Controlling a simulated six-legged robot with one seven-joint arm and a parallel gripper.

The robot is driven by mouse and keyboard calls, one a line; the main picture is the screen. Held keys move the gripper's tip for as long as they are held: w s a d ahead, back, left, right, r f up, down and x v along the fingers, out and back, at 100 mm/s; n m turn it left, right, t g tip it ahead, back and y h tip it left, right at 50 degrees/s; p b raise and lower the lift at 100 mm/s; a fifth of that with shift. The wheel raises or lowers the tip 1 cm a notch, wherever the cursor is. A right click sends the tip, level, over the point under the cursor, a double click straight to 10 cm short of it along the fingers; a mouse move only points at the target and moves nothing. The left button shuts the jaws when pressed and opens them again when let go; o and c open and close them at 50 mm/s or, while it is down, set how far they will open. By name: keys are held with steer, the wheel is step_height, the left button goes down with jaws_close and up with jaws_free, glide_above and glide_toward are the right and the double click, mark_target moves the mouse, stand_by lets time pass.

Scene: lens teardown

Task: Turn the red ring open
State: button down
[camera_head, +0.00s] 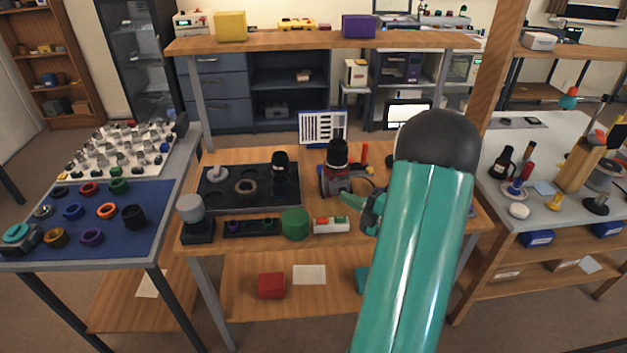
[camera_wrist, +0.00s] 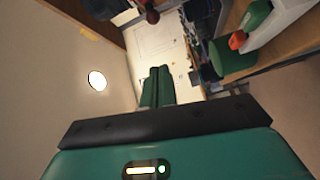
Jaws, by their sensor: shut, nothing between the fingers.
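A black lens (camera_head: 337,153) stands upright in a holder (camera_head: 338,183) on the wooden bench, with what looks like a thin red band low on it. It is too small to make out clearly. A separate red ring (camera_head: 88,188) lies on the blue mat at the left. My gripper (camera_head: 346,198) is in front of the holder, just to its right and low, pointing left. I cannot tell whether it touches the holder. Its green fingers (camera_wrist: 157,87) are together and empty in the wrist view, where neither the lens nor a red ring is clearly seen.
A dark tray (camera_head: 215,199) with lens parts lies left of the holder. A green cylinder (camera_head: 295,222) and a red-and-white object (camera_head: 331,225) stand along the front edge. A raised shelf (camera_head: 320,42) spans the back. My arm hides the bench's right part.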

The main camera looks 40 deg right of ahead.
steer(key=shift+a+x, duration=0.55)
steer(key=shift+x, duration=4.3)
steer(key=shift+n+y, duration=0.3)
steer(key=shift+y, duration=0.1)
steer(key=d, duration=0.4)
steer(key=shift+s+f, duration=0.35)
steer(key=shift+s, duration=0.05)
steer(key=shift+d, duration=0.1)
